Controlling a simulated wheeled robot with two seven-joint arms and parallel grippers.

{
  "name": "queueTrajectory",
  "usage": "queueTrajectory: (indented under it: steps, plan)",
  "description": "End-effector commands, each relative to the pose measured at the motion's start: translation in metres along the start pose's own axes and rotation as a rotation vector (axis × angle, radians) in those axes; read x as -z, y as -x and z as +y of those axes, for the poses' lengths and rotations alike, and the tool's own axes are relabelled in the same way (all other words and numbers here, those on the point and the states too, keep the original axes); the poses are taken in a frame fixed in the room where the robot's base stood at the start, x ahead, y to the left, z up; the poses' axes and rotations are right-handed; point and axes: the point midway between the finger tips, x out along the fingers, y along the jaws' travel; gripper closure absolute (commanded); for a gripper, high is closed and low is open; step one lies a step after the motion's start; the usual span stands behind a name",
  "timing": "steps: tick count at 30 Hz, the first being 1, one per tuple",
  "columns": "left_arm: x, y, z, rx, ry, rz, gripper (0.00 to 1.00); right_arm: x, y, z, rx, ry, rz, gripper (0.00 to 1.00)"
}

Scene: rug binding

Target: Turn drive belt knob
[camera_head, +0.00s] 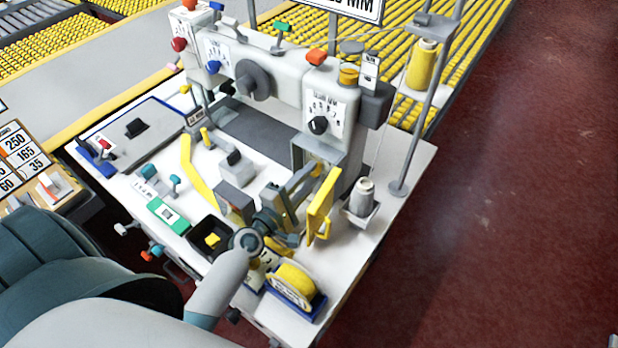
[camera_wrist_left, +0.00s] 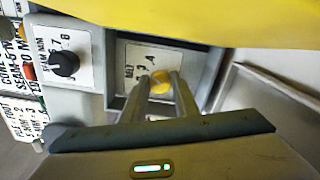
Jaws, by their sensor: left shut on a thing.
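The drive belt knob (camera_wrist_left: 160,88) is small, round and yellow. It sits in a recessed panel marked "BELT" (camera_wrist_left: 136,62) with numbers in the left wrist view. My left gripper (camera_wrist_left: 160,80) has its two fingers on either side of the knob, shut on it. In the head view my left gripper (camera_head: 311,170) reaches into the recess under the sewing machine's right head (camera_head: 333,100), and the knob itself is hidden there. The knob's exact setting cannot be read. My right gripper is not in view.
A yellow door (camera_head: 321,208) stands open close beside my left gripper. A black knob (camera_wrist_left: 65,64) is on the panel left of the recess. A yellow tape spool (camera_head: 295,280) and a grey thread cone (camera_head: 362,195) stand nearby on the white table (camera_head: 400,165).

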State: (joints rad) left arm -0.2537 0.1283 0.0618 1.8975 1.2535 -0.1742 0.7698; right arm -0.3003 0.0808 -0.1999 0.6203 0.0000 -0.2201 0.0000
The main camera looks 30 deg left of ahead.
Motion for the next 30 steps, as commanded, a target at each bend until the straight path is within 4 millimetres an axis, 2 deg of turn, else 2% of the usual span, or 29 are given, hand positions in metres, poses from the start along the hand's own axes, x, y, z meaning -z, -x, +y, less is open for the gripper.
queueTrajectory:
  steps: [12,27,28,30]
  plan:
    - [0.0,0.0004,-0.0022,0.003,-0.238,-0.001,0.96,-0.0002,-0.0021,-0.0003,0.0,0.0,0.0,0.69]
    - [0.0003,0.0004,-0.0024,0.003,-0.271,0.0,0.96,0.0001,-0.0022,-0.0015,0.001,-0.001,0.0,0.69]
    - [0.0003,0.0004,-0.0024,0.003,-0.271,0.0,0.71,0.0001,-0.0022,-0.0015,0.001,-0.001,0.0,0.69]
    - [0.0003,0.0004,-0.0024,0.003,-0.27,0.0,0.55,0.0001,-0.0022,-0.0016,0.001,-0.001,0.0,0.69]
